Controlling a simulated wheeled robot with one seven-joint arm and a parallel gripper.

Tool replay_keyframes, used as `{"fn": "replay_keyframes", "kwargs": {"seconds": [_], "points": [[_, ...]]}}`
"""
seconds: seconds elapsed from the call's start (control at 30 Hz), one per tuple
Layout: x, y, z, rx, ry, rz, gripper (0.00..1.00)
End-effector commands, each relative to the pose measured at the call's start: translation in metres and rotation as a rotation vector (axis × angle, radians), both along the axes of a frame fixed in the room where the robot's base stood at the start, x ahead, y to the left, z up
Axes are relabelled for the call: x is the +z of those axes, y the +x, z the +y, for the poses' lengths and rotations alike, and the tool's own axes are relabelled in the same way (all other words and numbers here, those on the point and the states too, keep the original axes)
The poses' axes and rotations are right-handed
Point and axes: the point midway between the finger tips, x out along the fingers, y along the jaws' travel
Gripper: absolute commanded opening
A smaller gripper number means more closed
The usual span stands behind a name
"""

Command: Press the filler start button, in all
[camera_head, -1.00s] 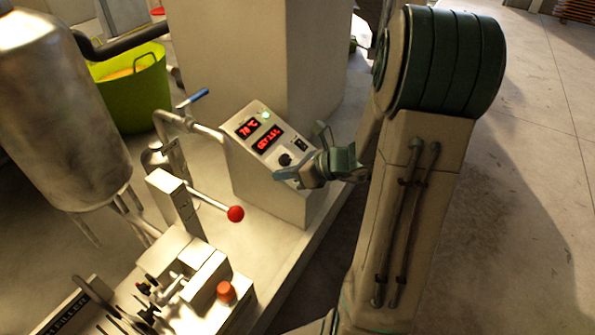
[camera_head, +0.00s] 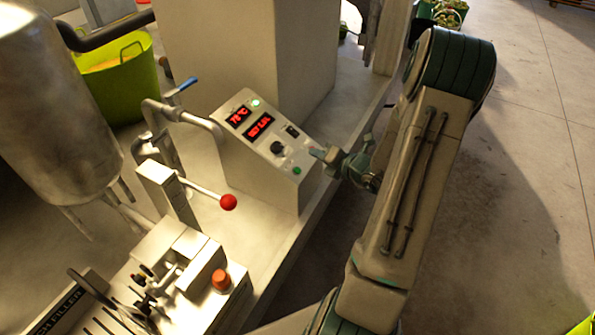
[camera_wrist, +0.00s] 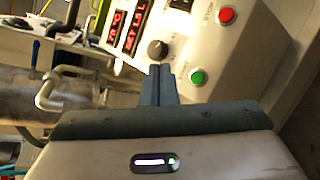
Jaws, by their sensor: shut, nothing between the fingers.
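The control box (camera_head: 265,170) has a sloped white panel with two red displays, a black knob (camera_head: 278,148) and a round green button (camera_head: 296,170) near its lower right edge. The green button (camera_wrist: 197,77) also shows in the wrist view, with a red button (camera_wrist: 227,15) marked STOP above it. Lettering beside the green button is too blurred to read surely. My gripper (camera_head: 318,153) is shut and empty, beside the panel's right edge and apart from the green button. In the wrist view its fingertips (camera_wrist: 161,70) appear left of the green button, below the knob.
At the lower left stands a filler machine (camera_head: 200,255) with an orange-red button (camera_head: 221,280). A lever with a red ball (camera_head: 228,202) sticks out toward the box. A steel tank (camera_head: 50,100) and a pipe with a blue handle (camera_head: 183,85) are at left.

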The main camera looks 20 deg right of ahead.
Motion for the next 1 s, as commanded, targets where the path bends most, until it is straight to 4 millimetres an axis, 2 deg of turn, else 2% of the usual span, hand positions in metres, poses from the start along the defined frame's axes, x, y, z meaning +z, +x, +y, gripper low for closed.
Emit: {"fn": "replay_keyframes", "kwargs": {"seconds": [0.2, 0.5, 0.7, 1.0], "points": [[-0.032, 0.011, 0.009, 0.003, 0.001, 0.0, 0.0], [-0.064, 0.025, 0.02, 0.003, 0.0, 0.001, 0.0], [-0.072, 0.029, 0.023, 0.001, -0.001, 0.0, 0.0], [-0.072, 0.03, 0.024, 0.001, -0.001, 0.0, 0.0]]}}
